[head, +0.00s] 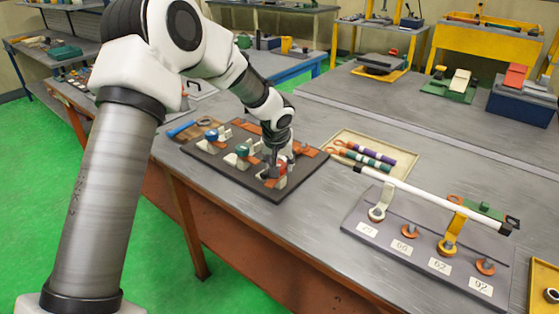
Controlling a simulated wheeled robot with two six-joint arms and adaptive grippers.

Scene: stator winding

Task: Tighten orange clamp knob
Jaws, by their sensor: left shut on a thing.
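The dark clamp board (214,168) lies on the near workbench and carries several small clamps in a row. The orange clamp knob (281,169) is on the clamp at the board's right end. My left gripper (272,172) reaches down to this clamp and is shut on the orange knob. The gripper hides part of the knob and clamp. A green-knobbed clamp (243,150) and a blue-knobbed clamp (211,134) stand to the left on the same board. My right gripper is not in view.
A tray with coloured rods (395,143) lies behind the clamp board. A numbered grey board (375,240) with hooks, pegs and a white bar (425,195) lies to the right. A blue-handled tool (181,129) lies at the left. Bare bench (310,215) separates the boards.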

